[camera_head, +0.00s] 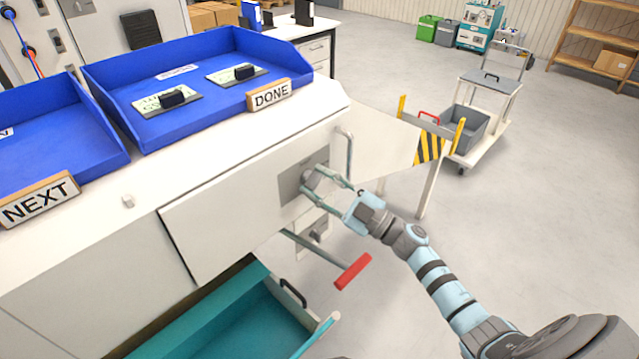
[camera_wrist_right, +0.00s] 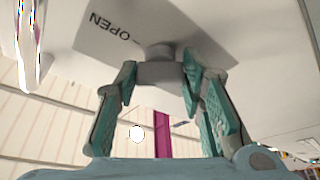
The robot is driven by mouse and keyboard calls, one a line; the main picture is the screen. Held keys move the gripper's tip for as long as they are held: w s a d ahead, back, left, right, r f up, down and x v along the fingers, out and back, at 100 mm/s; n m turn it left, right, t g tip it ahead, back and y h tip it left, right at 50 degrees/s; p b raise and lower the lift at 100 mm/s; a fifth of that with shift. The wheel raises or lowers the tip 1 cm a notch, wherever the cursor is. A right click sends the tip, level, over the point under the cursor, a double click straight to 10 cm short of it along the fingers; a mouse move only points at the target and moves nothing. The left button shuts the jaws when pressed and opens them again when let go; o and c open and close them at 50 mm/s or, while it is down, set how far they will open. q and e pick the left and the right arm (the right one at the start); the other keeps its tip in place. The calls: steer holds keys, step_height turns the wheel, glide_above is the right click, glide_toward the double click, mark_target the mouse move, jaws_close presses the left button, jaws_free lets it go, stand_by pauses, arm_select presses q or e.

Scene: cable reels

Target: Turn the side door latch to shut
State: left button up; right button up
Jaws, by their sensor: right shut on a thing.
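The side door (camera_head: 225,215) is a white panel on the side of the white cabinet, with a grey latch plate (camera_head: 288,189) at its right part. My right gripper (camera_head: 309,180) reaches the plate from the right, its fingers either side of the latch. In the right wrist view the latch (camera_wrist_right: 160,73) is a grey bar on a round hub, held between the fingertips of my right gripper (camera_wrist_right: 160,85). The plate (camera_wrist_right: 110,45) there carries the word OPEN, upside down, left of the hub. Other plate markings are hidden or out of view. My left gripper is not in view.
A red-ended lever (camera_head: 353,271) sticks out below the latch, and a teal drawer (camera_head: 225,320) stands open beneath. A vertical grey handle (camera_head: 349,155) is right of the plate. Blue trays (camera_head: 190,80) sit on top.

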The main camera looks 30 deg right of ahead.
steer(key=n+g+p, duration=0.1)
steer(key=n, duration=0.2)
steer(key=n+g+p, duration=0.1)
steer(key=n+g, duration=0.1)
steer(key=n, duration=0.2)
steer(key=n+g+p, duration=0.1)
steer(key=n, duration=0.3)
steer(key=shift+d+r+g, duration=0.1)
steer(key=shift+r+g, duration=0.1)
steer(key=shift+g, duration=0.1)
steer(key=shift+n+p, duration=0.3)
steer(key=shift+n, duration=0.1)
steer(key=o, duration=1.1)
steer(key=shift+o, duration=0.2)
steer(key=shift+d, duration=0.1)
steer(key=v, duration=1.1)
steer(key=shift+s+d, duration=0.25)
steer(key=shift+s, duration=0.1)
